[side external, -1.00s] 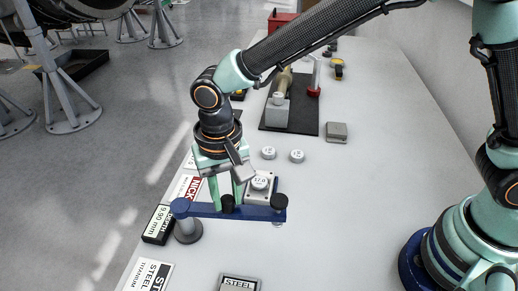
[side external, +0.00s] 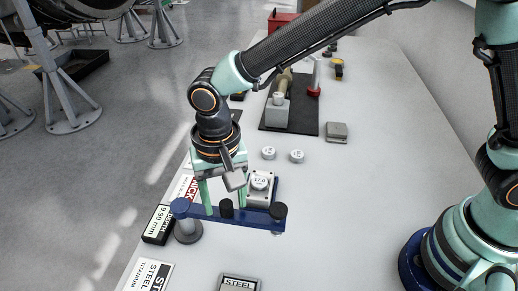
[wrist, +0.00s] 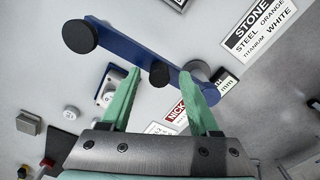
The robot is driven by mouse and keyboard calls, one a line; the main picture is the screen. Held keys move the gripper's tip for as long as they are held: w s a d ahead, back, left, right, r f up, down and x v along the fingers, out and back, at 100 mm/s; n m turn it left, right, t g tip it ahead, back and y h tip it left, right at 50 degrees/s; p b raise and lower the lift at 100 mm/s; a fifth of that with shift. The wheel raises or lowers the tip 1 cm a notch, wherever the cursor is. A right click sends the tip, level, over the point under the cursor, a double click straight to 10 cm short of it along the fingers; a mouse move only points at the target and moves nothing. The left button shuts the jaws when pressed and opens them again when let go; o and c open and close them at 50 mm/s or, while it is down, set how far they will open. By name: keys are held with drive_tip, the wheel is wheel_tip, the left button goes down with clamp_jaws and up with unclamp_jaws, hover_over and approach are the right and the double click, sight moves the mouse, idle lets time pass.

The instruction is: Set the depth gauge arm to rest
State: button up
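The depth gauge arm is a blue bar (side external: 252,214) with a black knob (side external: 227,207) near its middle and a dark round cap (side external: 279,209) at its right end. Its left end sits on a grey post (side external: 187,232). In the wrist view the blue bar (wrist: 130,47) runs across the top, with the middle knob (wrist: 160,74) and the large black end disc (wrist: 80,36). My gripper (side external: 226,208) is open, its green fingers spread either side of the middle knob, with gaps visible in the wrist view (wrist: 160,80). A readout (side external: 159,224) beside the post shows 9.90 mm.
A plate with a round part marked 17.0 (side external: 260,181) lies just behind the bar. Two loose white discs (side external: 268,153) (side external: 297,156) and a grey block (side external: 337,131) lie farther back. The table right of the bar is clear.

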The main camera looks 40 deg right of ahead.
wheel_tip(320, 180, up, 12)
idle(0.6)
drive_tip(key=w+d+r+n+t+y, duration=0.1)
drive_tip(key=d+r, duration=0.1)
drive_tip(key=d, duration=0.5)
drive_tip(key=w+d+r+t, duration=0.1)
drive_tip(key=d+r, duration=0.1)
drive_tip(key=d, duration=0.5)
drive_tip(key=s+d+f+n+t, duration=0.1)
drive_tip(key=s+d, duration=0.1)
drive_tip(key=d, duration=0.5)
drive_tip(key=s+d+f+n+t+h, duration=0.1)
drive_tip(key=s+d+t, duration=0.1)
drive_tip(key=d, duration=0.6)
drive_tip(key=shift+s+d+n+t, duration=0.25)
drive_tip(key=shift+s+n+t, duration=0.05)
drive_tip(key=shift+s, duration=0.55)
drive_tip(key=shift+r, duration=0.1)
